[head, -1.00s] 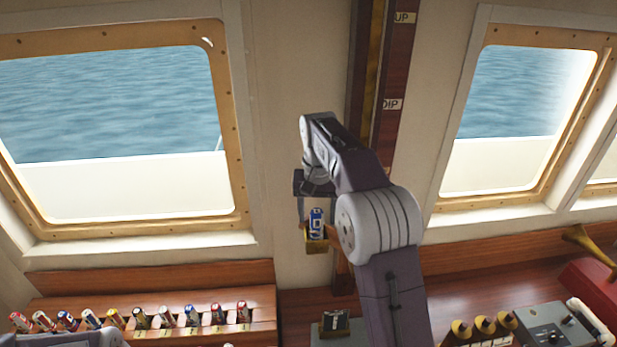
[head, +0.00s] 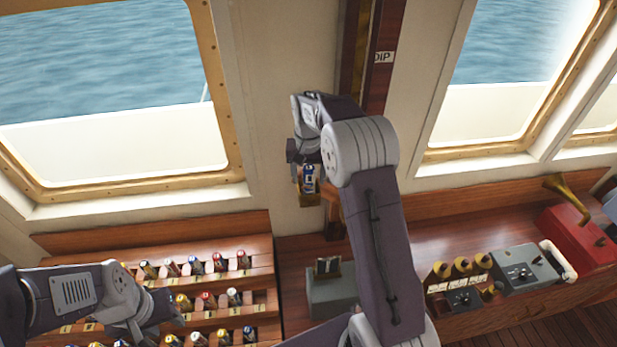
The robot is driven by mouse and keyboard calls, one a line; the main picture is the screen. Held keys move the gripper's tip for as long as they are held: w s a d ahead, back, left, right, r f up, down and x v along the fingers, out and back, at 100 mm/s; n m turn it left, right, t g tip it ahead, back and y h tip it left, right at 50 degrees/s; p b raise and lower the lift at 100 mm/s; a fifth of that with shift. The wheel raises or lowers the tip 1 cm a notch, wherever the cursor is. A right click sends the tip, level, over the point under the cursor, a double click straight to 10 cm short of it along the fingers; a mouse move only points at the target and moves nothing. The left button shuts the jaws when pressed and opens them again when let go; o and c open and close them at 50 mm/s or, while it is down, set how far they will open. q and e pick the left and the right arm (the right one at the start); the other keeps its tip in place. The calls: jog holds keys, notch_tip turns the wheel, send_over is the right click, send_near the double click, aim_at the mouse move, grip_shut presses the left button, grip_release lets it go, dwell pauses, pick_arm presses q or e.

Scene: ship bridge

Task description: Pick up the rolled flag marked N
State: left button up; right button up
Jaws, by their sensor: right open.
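Rolled flags (head: 244,259) stand in slots of a stepped wooden rack (head: 150,232) at the lower left. Their letters are too small to read, so I cannot tell which is marked N. My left gripper (head: 172,308) is low over the rack among the flags; its fingertips are not clear and I cannot tell whether it is open. My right gripper (head: 308,184) is open at the wall post, its fingers either side of a blue and white rolled flag (head: 309,175) that sits in a small brass holder (head: 309,199).
A grey box (head: 332,292) stands on the wooden counter right of the rack. Farther right are brass-coloured knobs (head: 461,265), a grey control box (head: 524,270) and a red case (head: 577,235) with a brass horn. Windows are behind.

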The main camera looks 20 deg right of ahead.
jog(key=shift+s+f, duration=0.15)
jog(key=shift+f, duration=0.05)
jog(key=shift+s, duration=0.15)
pick_arm(q)
jog(key=shift+s, duration=0.2)
pick_arm(e)
grip_shut()
jog(key=shift+w+r+b, duration=0.2)
jog(key=shift+r+b, duration=0.1)
jog(key=shift+r, duration=0.05)
pick_arm(q)
jog(key=shift+f+b, duration=0.65)
jog(key=shift+f, duration=0.2)
pick_arm(e)
notch_tip(320, 180, up, 9)
jog(key=shift+r, duration=0.15)
